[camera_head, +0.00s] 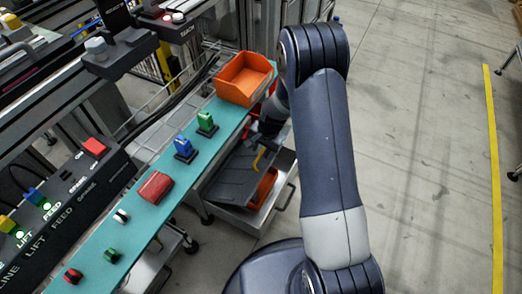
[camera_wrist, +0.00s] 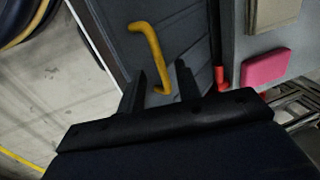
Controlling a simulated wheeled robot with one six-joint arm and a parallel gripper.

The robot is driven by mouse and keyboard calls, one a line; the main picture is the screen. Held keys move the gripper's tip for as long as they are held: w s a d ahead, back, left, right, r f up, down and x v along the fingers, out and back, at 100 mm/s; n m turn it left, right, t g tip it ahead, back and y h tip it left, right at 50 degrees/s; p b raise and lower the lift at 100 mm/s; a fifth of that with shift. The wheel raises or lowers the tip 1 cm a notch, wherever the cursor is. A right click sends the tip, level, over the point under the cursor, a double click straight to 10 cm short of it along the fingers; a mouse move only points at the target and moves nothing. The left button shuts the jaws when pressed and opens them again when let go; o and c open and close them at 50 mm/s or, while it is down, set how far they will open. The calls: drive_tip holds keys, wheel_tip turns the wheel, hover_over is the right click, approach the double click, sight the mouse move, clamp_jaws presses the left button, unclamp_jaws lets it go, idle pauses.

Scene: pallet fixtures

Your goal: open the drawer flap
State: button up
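The drawer flap (camera_head: 226,183) is a dark grey panel over a metal drawer (camera_head: 238,218), below the teal shelf. A bent yellow handle (camera_head: 258,160) stands on the flap. In the wrist view the flap (camera_wrist: 188,35) fills the top middle, with the handle (camera_wrist: 152,45) on it. My gripper (camera_head: 264,141) is at the handle, partly hidden by my arm in the head view. In the wrist view my gripper (camera_wrist: 160,80) has its two fingers apart, with the handle's near end between them. I cannot tell whether either finger touches it.
The teal shelf (camera_head: 137,207) carries an orange bin (camera_head: 244,79), blue and green switches, a red block (camera_head: 155,187) and small buttons. An orange bin (camera_head: 264,188) shows inside the drawer. Control boxes (camera_head: 60,210) stand left. The floor at right is clear.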

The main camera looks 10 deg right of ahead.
wheel_tip(320, 180, up, 9)
drive_tip(key=s+d+p, duration=0.1)
drive_tip(key=p, duration=0.1)
drive_tip(key=shift+d, duration=0.25)
